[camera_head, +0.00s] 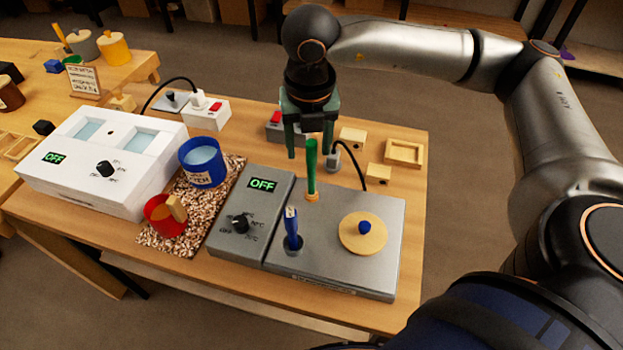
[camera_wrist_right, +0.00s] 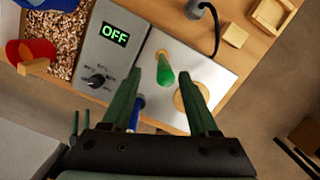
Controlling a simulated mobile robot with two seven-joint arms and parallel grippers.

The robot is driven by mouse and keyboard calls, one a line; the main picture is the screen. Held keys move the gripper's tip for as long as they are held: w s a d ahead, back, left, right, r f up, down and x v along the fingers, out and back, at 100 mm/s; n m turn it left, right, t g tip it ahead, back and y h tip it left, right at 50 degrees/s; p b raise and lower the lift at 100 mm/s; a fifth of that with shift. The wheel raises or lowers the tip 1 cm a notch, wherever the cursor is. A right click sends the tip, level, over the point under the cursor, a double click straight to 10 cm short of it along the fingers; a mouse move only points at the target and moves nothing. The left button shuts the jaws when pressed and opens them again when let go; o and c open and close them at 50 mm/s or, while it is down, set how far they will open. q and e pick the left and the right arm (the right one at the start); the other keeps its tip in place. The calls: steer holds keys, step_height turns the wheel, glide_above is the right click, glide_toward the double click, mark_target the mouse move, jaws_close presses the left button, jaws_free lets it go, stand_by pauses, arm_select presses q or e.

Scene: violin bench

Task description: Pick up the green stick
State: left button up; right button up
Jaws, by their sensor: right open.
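The green stick (camera_head: 311,168) stands upright in a light wooden ring on the grey hot-plate box (camera_head: 340,277). My right gripper (camera_head: 308,148) is open, with its fingers pointing down around or just behind the top of the stick in the head view. In the right wrist view the green stick (camera_wrist_right: 165,70) shows in the gap between the two open fingers of my right gripper (camera_wrist_right: 164,82), beyond their tips. I cannot tell whether either finger touches it. My left gripper is not in view.
On the grey box a blue-handled tool (camera_head: 292,230) stands in a hole, beside a wooden disc (camera_head: 363,234) with a blue knob. A blue pot (camera_head: 202,162) and red cup (camera_head: 165,216) stand on a speckled mat (camera_head: 222,196). A white box (camera_head: 103,159) is at left.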

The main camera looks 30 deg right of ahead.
mark_target(311, 160)
steer(key=f, duration=0.3)
steer(key=d+f, duration=0.1)
steer(key=f, duration=0.1)
steer(key=shift+w+p, duration=0.3)
steer(key=shift+w, duration=0.1)
jaws_close()
